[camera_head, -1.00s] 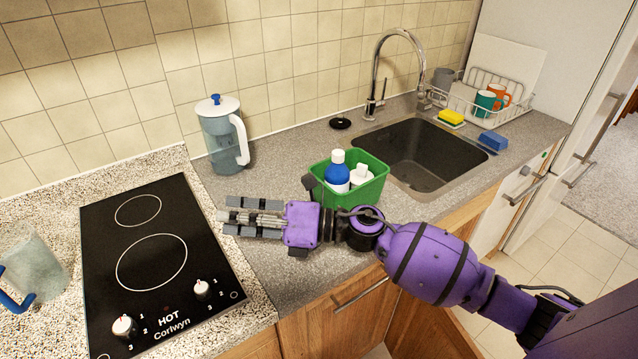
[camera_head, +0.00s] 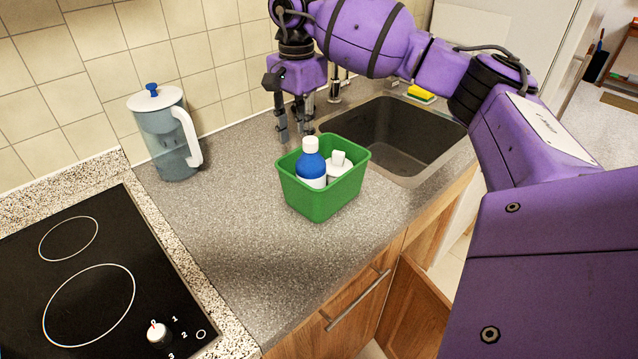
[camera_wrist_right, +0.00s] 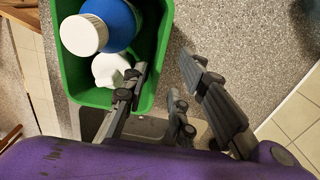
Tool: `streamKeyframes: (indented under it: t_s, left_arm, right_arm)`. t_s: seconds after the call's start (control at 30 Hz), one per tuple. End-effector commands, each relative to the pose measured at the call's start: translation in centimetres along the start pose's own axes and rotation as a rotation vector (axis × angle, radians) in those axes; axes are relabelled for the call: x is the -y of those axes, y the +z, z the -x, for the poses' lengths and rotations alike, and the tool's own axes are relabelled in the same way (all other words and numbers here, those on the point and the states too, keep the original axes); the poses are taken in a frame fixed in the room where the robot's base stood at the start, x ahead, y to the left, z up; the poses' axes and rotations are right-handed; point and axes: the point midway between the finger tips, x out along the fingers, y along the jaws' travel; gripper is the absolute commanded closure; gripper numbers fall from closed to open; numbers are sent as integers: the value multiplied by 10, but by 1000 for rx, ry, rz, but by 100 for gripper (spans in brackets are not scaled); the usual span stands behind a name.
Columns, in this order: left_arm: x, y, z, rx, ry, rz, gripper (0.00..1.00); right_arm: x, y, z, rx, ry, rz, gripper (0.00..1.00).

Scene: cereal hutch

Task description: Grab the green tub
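The green tub (camera_head: 318,201) stands upright on the grey counter, left of the sink. It holds a blue bottle with a white cap (camera_head: 311,165) and a smaller white bottle (camera_head: 338,165). My right gripper (camera_head: 294,133) points down at the tub's back rim, its fingers apart. In the right wrist view, the tub's green wall (camera_wrist_right: 160,50) lies between the spread fingers of my right gripper (camera_wrist_right: 170,82). One finger is over the inside and the others are outside. I cannot tell whether any finger touches the wall. My left gripper is out of view.
A water jug with a white lid (camera_head: 168,135) stands at the back left. The black cooktop (camera_head: 55,270) is at the left, and the sink (camera_head: 400,135) is right of the tub. A yellow sponge (camera_head: 420,93) lies behind the sink. The counter in front of the tub is clear.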

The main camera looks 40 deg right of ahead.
Motion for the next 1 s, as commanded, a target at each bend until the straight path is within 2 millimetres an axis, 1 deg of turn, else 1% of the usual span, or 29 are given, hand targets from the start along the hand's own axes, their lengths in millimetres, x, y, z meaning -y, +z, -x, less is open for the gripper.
streamKeyframes:
  t_s: [0.23, 0.3, 0.4, 0.5, 0.67, 0.73, 0.87, 0.9, 1.0]
  left_arm:
    - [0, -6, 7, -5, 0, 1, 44]
    - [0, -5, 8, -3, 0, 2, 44]
    - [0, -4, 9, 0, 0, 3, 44]
    - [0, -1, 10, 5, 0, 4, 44]
    - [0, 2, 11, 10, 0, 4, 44]
    - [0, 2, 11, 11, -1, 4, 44]
    - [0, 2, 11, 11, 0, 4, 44]
    - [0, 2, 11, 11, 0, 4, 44]
    - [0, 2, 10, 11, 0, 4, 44]
  right_arm:
    - [-6, -2, -32, 2, 0, 1, 74]
    - [-6, -2, -42, 3, -1, 1, 74]
    - [-6, -2, -52, 2, -3, 1, 74]
    - [-5, -1, -56, 2, -3, 1, 74]
    - [-5, -1, -56, 2, -3, 1, 74]
    - [-5, -1, -56, 3, -3, 1, 81]
    - [-5, -1, -56, 3, -3, 1, 98]
    - [-5, -1, -56, 3, -3, 1, 100]
    - [-5, -1, -56, 3, -3, 1, 100]
